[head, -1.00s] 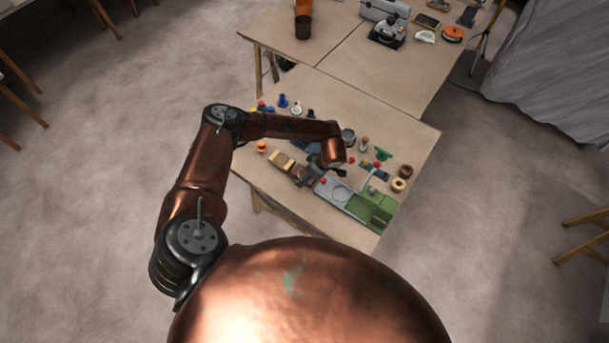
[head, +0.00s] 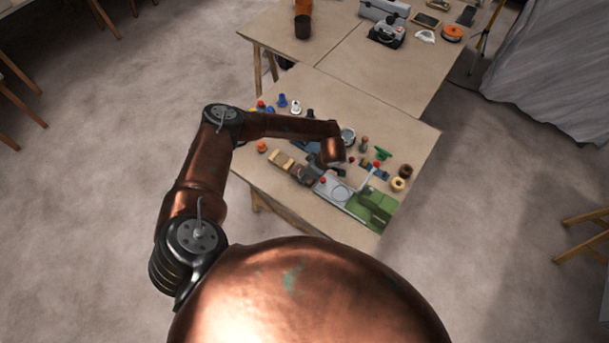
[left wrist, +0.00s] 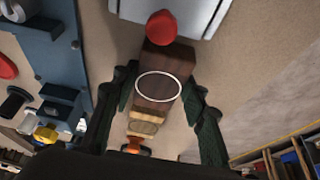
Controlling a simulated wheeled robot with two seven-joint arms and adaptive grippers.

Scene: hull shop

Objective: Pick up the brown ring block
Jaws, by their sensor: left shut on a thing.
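The brown ring block (left wrist: 153,106) is a dark brown block with a thin white ring on it, seen in the left wrist view. My left gripper (left wrist: 160,92) is shut on it, with one dark finger along each side. The block's far end lies close to the red knob (left wrist: 161,27) on a pale grey plate. In the head view my left gripper (head: 312,171) is small and partly covered by my own arm, low at the table's front side. Whether the block touches the table is hard to tell. My right gripper is not in view.
Tan blocks (head: 281,160) stand in line beside the brown one, with an orange piece (head: 261,146) beyond them. A grey plate (head: 334,191) and a green tray (head: 373,209) lie to the right. A blue-grey fixture (left wrist: 45,60) stands close on the left in the wrist view.

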